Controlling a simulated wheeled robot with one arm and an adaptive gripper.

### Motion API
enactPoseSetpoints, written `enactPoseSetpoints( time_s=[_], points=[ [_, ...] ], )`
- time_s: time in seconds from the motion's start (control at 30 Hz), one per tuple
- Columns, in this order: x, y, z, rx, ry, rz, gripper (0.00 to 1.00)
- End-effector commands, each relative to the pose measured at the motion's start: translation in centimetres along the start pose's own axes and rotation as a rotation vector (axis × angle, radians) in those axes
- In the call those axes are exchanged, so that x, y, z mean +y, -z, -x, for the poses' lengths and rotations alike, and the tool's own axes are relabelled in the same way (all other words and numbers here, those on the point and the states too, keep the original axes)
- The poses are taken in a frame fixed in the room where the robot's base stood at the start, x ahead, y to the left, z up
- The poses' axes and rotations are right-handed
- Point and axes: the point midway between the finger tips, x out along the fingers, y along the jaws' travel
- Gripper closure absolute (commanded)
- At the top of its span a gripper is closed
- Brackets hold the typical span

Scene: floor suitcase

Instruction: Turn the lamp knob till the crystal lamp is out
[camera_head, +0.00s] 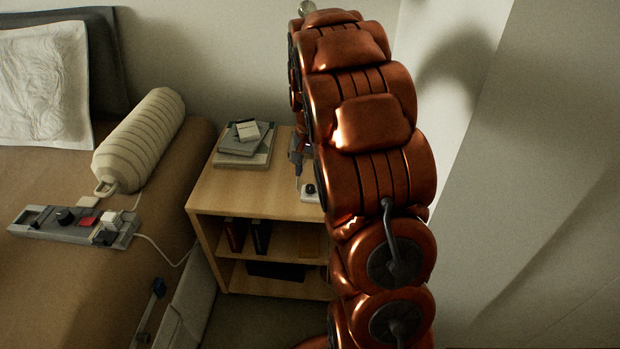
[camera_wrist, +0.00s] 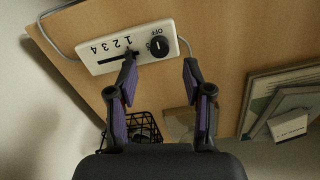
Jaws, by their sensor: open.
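A white control box (camera_wrist: 112,42) lies on the wooden top of the nightstand. It has a round black knob (camera_wrist: 159,46) by the word OFF and a slot with the numbers 1 to 4. The box also shows in the head view (camera_head: 309,193), partly behind my arm. My gripper (camera_wrist: 159,66) is open and empty, its fingertips apart and pointing at the box. The knob appears beyond the gap between the fingertips; I cannot tell how far off it is. I cannot make out the crystal lamp or whether it is lit.
The nightstand (camera_head: 240,190) also holds stacked books (camera_head: 245,150) at its left. A black wire basket (camera_wrist: 143,127) shows below the fingers in the wrist view. The bed with a grey panel (camera_head: 75,226) and a ribbed bolster (camera_head: 140,140) is at left; a wall is at right.

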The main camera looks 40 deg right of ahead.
Motion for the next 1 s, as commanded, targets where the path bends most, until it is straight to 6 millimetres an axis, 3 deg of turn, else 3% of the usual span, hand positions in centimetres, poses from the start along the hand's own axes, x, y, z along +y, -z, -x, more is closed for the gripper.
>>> enactPoseSetpoints(
  time_s=[0.23, 0.83, 1.0],
  points=[
    [-0.1, 0.1, 2.7, 0.003, 0.002, 0.0, 0.49],
    [0.0, -0.1, 2.9, 0.0, 0.0, 0.002, 0.49],
    [-0.2, -2.4, 3.4, -0.013, -0.008, 0.051, 0.49]
  ],
)
